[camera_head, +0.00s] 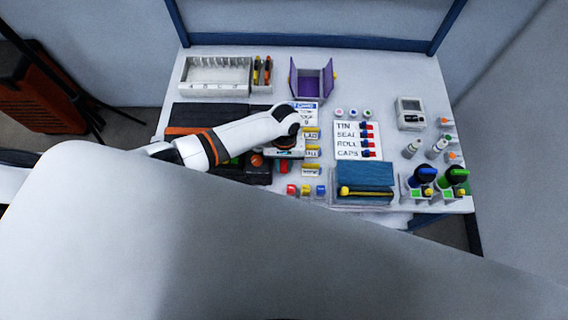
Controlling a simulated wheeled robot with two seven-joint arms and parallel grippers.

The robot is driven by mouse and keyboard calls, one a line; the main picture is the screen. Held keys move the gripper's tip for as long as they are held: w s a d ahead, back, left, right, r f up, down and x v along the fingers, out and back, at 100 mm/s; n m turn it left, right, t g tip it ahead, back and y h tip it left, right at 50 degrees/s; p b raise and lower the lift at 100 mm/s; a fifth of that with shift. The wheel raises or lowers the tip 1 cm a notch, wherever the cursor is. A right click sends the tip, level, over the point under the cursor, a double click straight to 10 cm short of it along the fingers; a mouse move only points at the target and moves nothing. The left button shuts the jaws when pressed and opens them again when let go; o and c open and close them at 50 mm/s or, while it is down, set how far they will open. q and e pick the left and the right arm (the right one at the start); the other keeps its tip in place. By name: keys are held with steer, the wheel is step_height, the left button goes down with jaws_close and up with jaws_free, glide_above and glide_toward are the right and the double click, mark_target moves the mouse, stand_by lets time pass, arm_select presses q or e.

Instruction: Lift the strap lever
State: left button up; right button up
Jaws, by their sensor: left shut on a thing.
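My left arm comes in from the left, over a black device (182,114) on the table. My left gripper (284,158) points down at the right end of this device and is mostly hidden under my white wrist. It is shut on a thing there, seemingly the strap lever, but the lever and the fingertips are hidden. An orange-red round knob (257,160) shows just left of the gripper. My right gripper is not in view.
Yellow labelled holders (312,152) stand close right of the gripper. Behind are a white slotted rack (215,88) and an open purple box (310,80). A label board (346,141), a blue-lidded box (364,176) and green-based dispensers (455,178) fill the right side.

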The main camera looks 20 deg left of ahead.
mark_target(284, 169)
arm_select(q)
steer(key=shift+w+r+g+h, duration=0.3)
steer(key=shift+w+g, duration=0.1)
steer(key=shift+g, duration=0.4)
steer(key=shift+w+a+g+b, duration=0.1)
steer(key=shift+w+g+b, duration=0.1)
steer(key=shift+g+b, duration=0.4)
steer(key=g+b, duration=0.1)
steer(key=b, duration=0.1)
steer(key=w+g+h+b, duration=0.1)
steer(key=b, duration=0.1)
steer(key=r+g+b, duration=0.1)
steer(key=b, duration=0.1)
steer(key=shift+w+a+g, duration=0.25)
steer(key=shift+w+g, duration=0.05)
steer(key=shift+w, duration=0.05)
steer(key=shift+w+a+r+g+h+b, duration=0.1)
steer(key=shift+w+r+g+h+b, duration=0.15)
steer(key=shift+g+b, duration=0.35)
steer(key=o, duration=0.7)
